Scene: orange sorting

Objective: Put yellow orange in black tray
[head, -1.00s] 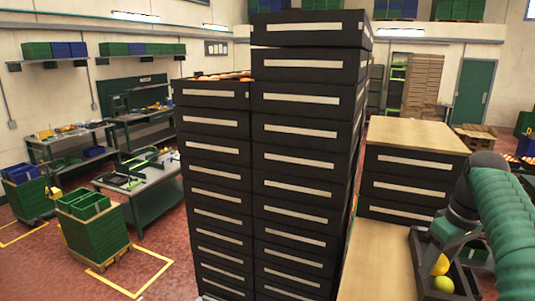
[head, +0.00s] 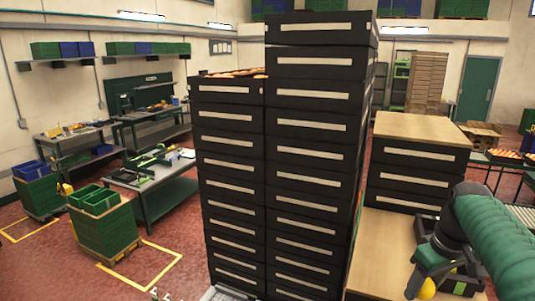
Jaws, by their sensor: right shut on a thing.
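My right gripper (head: 424,280) hangs low at the right, below my green-sleeved arm. It is shut on a yellow orange (head: 428,288), whose lower part shows under the fingers. A black tray (head: 474,272) lies on the wooden surface just right of the gripper, partly hidden by my arm. The gripper and orange are at the left side of this tray. My left gripper is not in view.
Tall stacks of black trays (head: 315,165) stand in the middle, left of my right arm. A shorter black stack with a wooden top (head: 425,130) stands behind the wooden surface (head: 385,245), which is bare left of the gripper. Green crates (head: 105,225) stand far left.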

